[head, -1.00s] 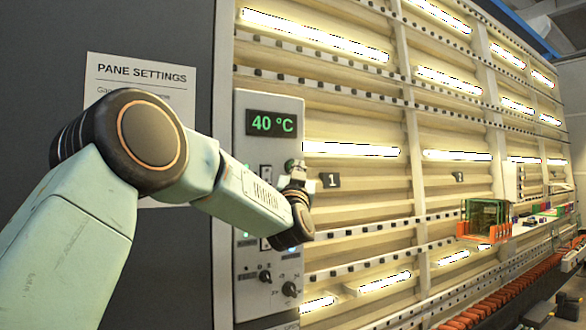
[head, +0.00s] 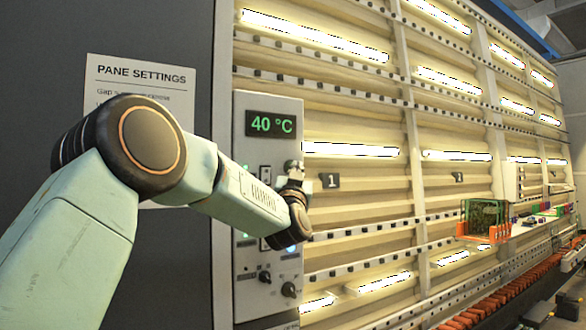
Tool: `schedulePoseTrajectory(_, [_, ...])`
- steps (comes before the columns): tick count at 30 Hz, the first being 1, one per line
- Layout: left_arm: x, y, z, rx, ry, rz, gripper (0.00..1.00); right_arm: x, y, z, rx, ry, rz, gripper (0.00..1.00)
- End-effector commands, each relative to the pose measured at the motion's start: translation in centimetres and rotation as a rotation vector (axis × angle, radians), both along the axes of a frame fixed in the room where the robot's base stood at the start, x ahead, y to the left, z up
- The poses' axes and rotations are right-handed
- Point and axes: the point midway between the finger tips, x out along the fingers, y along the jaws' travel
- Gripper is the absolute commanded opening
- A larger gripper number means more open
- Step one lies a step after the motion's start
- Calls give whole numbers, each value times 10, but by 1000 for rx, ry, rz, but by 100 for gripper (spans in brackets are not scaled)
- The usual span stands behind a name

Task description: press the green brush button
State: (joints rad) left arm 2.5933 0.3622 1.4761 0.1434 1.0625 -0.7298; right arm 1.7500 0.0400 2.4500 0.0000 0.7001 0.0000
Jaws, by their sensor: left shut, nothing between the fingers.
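The grey control panel (head: 267,285) stands upright on the front of the washer, with a green 40 °C display (head: 271,123) near its top. My left gripper (head: 293,166) is shut and empty in front of the panel's right side, below the display. Its fingers point up along the panel. I cannot make out the green brush button clearly; the gripper and wrist cover part of the button area. I cannot tell whether the fingertips touch the panel. My right gripper is not in view.
Two black knobs (head: 289,289) sit low on the panel. A paper sign (head: 140,75) reading PANE SETTINGS hangs on the dark wall at left. The washer's lit panels (head: 350,120) stretch right, with an orange-edged rack (head: 484,230) farther along.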

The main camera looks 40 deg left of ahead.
Motion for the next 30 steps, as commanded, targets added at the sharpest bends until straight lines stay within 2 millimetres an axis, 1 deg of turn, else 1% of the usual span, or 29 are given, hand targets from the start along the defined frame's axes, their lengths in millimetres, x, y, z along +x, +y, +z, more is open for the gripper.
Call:
schedulePoseTrajectory(16, [1,2,0,-1,-1,0,0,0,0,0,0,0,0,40])
schedulePoseTrajectory(27, [-5,-13,0,-1,0,0,0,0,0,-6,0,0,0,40])
schedulePoseTrajectory(30, [-5,-14,0,-1,-1,0,0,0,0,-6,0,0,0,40])
